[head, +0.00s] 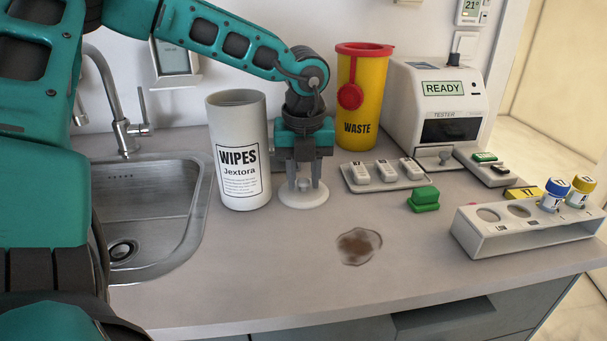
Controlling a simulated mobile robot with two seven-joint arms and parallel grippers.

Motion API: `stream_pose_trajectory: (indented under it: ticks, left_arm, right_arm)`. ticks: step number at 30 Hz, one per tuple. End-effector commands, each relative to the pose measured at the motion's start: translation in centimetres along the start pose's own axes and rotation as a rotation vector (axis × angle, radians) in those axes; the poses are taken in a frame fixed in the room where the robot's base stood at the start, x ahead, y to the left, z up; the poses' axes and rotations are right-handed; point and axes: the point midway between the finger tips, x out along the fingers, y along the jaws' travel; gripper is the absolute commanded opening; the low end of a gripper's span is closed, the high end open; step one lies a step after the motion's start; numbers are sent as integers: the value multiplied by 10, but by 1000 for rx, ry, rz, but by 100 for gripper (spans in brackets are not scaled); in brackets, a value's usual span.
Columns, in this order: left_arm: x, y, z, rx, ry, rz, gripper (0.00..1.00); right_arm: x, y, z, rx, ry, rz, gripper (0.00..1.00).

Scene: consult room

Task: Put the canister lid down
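The canister lid (304,199) is a pale round disc with a small raised knob. It lies flat at the counter surface, just right of the canister; I cannot tell whether a small gap remains under it. My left gripper (303,182) points straight down over the lid, with one finger on each side of the knob. Whether the fingers press on the knob is too small to tell. The white wipes canister (239,150), labelled WIPES Jextora, stands upright with its top uncovered. My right gripper is not in view.
A sink (150,190) is at left. Behind the gripper stands a yellow waste bin (362,95). To the right are a tray of cassettes (387,176), a green block (424,199), a tester (437,105) and a tube rack (525,235). A brown spill (359,245) lies in front.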

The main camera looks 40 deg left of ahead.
Motion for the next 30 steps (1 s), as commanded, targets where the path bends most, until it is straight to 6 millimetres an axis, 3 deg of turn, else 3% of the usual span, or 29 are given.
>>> stream_pose_trajectory:
  ticks: [5,16,30]
  left_arm:
    - [0,0,0,0,0,0,49]
    - [-9,0,1,1,-2,-1,49]
    - [-104,0,2,-1,-5,-1,49]
  right_arm:
    - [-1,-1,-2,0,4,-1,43]
    - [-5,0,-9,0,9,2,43]
    - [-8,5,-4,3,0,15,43]
